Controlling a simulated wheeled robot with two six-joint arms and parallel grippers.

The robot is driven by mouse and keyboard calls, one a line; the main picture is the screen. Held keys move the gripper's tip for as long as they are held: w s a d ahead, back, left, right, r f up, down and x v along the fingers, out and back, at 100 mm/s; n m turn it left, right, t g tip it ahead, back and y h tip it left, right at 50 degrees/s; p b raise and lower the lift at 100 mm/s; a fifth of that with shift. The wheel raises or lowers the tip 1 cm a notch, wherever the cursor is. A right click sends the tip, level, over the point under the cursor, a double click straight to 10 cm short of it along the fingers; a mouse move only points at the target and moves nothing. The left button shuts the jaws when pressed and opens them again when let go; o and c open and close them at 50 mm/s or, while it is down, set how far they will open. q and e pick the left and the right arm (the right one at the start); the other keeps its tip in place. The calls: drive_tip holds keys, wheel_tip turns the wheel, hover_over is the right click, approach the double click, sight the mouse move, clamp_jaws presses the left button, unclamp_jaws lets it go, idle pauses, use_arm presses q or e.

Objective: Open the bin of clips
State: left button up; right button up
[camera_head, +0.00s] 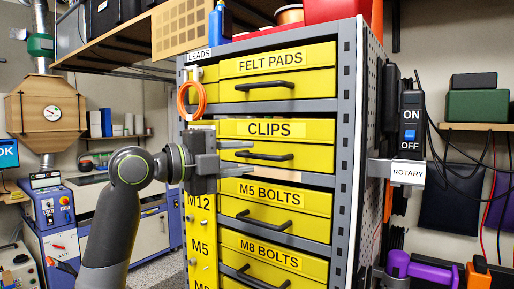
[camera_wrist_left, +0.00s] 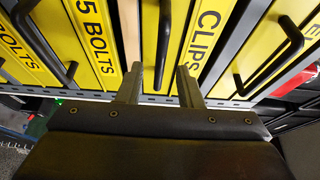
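The yellow clips bin (camera_head: 315,132) sits in the grey drawer rack, labelled CLIPS, with a black bar handle (camera_head: 265,156) below its label. Its front looks level with the bins above and below. My left gripper (camera_head: 236,158) is at the left part of this bin front, fingers pointing toward it. In the left wrist view the two grey fingers (camera_wrist_left: 160,88) are apart, with the clips handle (camera_wrist_left: 163,45) running between them. I cannot tell if either finger touches the handle. The CLIPS label (camera_wrist_left: 203,40) shows to the right there. My right gripper is not in view.
The felt pads bin (camera_head: 310,58) is above and the M5 bolts bin (camera_head: 312,200) below, each with a protruding handle. An orange ring (camera_head: 191,100) hangs at the rack's left. A rotary switch box (camera_head: 411,125) is at the right side. A wooden shelf (camera_head: 120,45) is upper left.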

sight(254, 157)
use_arm(q)
drive_tip(key=shift+p+x, duration=0.55)
drive_tip(key=shift+x, duration=1.45)
drive_tip(key=shift+c, duration=0.3)
clamp_jaws()
